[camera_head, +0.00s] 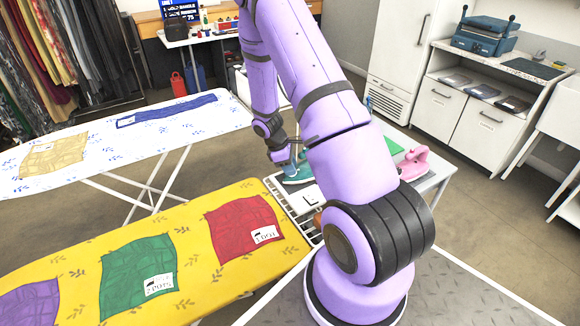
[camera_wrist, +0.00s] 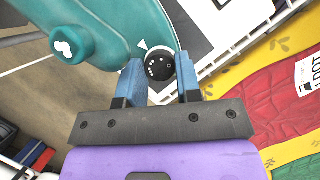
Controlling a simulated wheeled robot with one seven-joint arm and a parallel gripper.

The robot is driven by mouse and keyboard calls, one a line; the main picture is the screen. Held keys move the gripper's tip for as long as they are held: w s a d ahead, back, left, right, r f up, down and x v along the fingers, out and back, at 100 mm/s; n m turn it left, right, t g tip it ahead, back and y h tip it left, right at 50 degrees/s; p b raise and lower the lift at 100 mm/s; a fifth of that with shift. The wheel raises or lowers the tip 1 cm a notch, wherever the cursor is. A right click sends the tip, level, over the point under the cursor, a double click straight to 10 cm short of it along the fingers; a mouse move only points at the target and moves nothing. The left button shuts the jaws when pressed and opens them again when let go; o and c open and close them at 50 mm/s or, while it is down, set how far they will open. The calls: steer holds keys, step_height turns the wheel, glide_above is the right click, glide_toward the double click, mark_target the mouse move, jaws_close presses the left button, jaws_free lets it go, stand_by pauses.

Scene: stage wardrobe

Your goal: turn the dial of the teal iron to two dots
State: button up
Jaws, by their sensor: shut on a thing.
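The teal iron (camera_head: 297,174) is on the small table behind the yellow ironing board, partly hidden by my arm. In the wrist view the teal iron (camera_wrist: 110,22) fills the top left. Its black dial (camera_wrist: 157,69) carries white dots in groups, and a white triangle mark is on the body just above the dial. My gripper (camera_wrist: 160,76) has its blue fingers on either side of the dial, shut on it. Which dot group faces the triangle is too small to tell. In the head view my gripper (camera_head: 291,155) is at the iron, partly hidden.
A pink iron (camera_head: 414,166) stands on the same table to the right, near a green item (camera_head: 387,146). A white wire rack (camera_head: 291,200) lies in front of the teal iron. The yellow ironing board (camera_head: 80,260) with red, green and purple cloths is close on the left.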

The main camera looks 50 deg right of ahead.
steer(key=shift+m, duration=0.6)
steer(key=o, duration=0.9)
steer(key=shift+o, duration=0.2)
steer(key=v, duration=1.1)
steer(key=shift+w+d, duration=0.15)
